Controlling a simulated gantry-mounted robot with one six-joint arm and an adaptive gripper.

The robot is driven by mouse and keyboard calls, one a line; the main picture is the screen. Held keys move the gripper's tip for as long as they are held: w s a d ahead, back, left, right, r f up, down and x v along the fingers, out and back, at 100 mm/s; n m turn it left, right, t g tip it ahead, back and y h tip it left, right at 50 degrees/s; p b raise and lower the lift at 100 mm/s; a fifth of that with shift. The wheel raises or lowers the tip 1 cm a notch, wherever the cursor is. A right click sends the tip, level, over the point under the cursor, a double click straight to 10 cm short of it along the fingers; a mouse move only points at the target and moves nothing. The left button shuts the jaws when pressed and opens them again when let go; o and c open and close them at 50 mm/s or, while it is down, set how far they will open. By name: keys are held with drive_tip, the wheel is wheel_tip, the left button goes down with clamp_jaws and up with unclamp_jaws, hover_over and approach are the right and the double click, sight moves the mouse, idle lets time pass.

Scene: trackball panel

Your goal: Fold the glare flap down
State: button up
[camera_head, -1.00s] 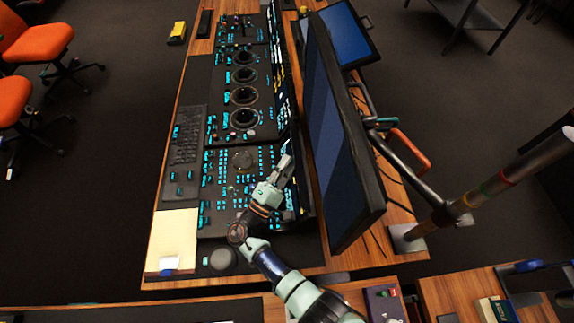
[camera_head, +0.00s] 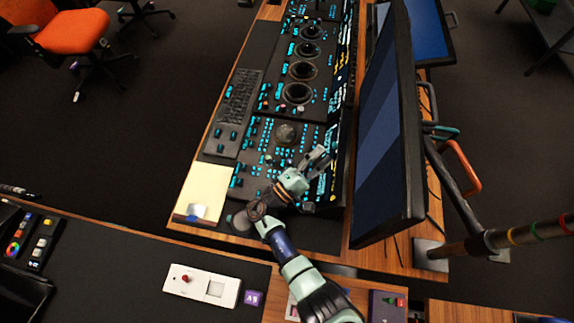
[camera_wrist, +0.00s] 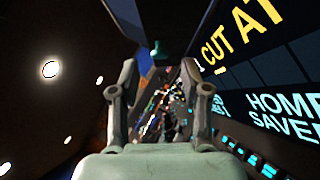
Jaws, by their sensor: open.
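The trackball panel (camera_head: 258,150) lies on the wooden desk, with a dark trackball (camera_head: 286,134) and rows of cyan-lit keys. Its right side has a raised strip of lit displays (camera_head: 345,70) beside the large monitor. I cannot clearly pick out the glare flap in either view. My gripper (camera_head: 320,156) is over the panel's right part, near the strip. In the wrist view my gripper (camera_wrist: 158,75) is open, its two fingers apart with nothing visibly held. The lit display face (camera_wrist: 255,85), with yellow and white lettering, is close on its right.
The large monitor (camera_head: 385,140) stands right of the strip, close to my gripper. A keyboard (camera_head: 238,98), a cream pad (camera_head: 204,190) and a dark round knob (camera_head: 243,220) are on the panel's left and near side. A white switch box (camera_head: 202,286) sits on the near desk.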

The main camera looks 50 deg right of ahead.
drive_tip(key=w+a, duration=0.3)
drive_tip(key=a, duration=1)
drive_tip(key=shift+a+f, duration=0.2)
drive_tip(key=shift+f, duration=0.1)
drive_tip(key=shift+s, duration=0.1)
drive_tip(key=shift+c, duration=0.2)
